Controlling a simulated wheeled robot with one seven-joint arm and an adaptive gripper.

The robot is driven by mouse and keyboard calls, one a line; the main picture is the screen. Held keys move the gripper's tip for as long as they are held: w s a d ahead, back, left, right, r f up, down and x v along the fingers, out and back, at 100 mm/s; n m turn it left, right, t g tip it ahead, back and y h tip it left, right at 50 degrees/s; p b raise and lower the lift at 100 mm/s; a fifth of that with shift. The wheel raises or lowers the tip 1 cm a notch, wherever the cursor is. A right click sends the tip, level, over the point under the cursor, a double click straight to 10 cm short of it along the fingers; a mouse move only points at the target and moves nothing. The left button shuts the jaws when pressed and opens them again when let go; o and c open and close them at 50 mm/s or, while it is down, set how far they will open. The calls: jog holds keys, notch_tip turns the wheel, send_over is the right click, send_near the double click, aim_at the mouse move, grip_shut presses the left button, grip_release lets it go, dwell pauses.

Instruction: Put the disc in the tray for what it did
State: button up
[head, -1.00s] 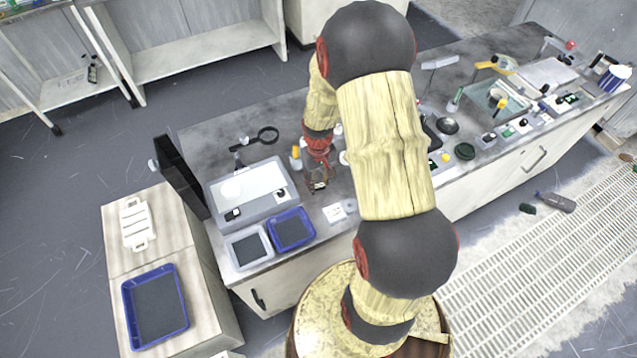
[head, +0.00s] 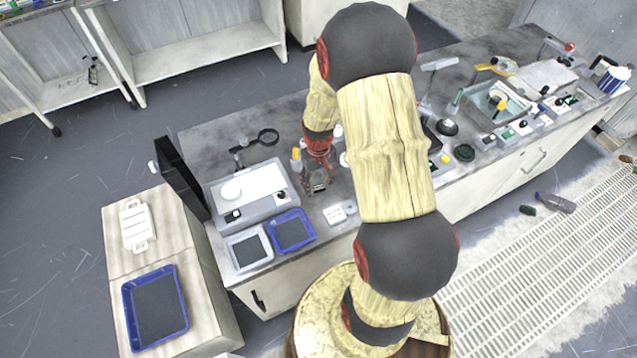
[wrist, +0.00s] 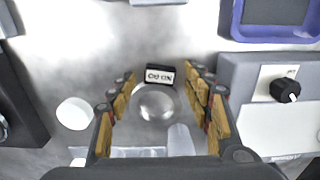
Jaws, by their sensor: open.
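My gripper (wrist: 159,84) is open in the wrist view, with its fingers on either side of a grey, shiny round disc (wrist: 157,103). I cannot tell whether they touch it. A small dark block with a white printed label (wrist: 160,76) stands just beyond the disc; the print is too small to read surely. In the head view my gripper (head: 318,182) is low over the bench, and the disc is not clear there. A blue tray (head: 311,236) with a dark lining and a pale tray (head: 233,263) stand side by side at the bench's front left.
Another blue tray (head: 127,318) lies on the side cabinet. In the wrist view a white round piece (wrist: 74,113) lies left of my fingers. Bottles and equipment crowd the bench's right.

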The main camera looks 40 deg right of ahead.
notch_tip(320, 180, up, 12)
jog(key=p, duration=0.4)
notch_tip(320, 180, up, 8)
jog(key=r+t, duration=0.1)
send_over(318, 186)
jog(key=a, duration=0.5)
jog(key=s+a+r+n+t, duration=0.1)
jog(key=s+a+r+t, duration=0.1)
jog(key=s+a+r, duration=0.4)
jog(key=s+a+r+n+t, duration=0.1)
jog(key=s+a+r+t, duration=0.1)
jog(key=s+a+r, duration=0.5)
notch_tip(318, 186, up, 5)
jog(key=shift+a+r+n+t, duration=0.1)
jog(key=shift+a+n+t, duration=0.25)
jog(key=shift+a, duration=0.85)
jog(key=shift+d, duration=0.1)
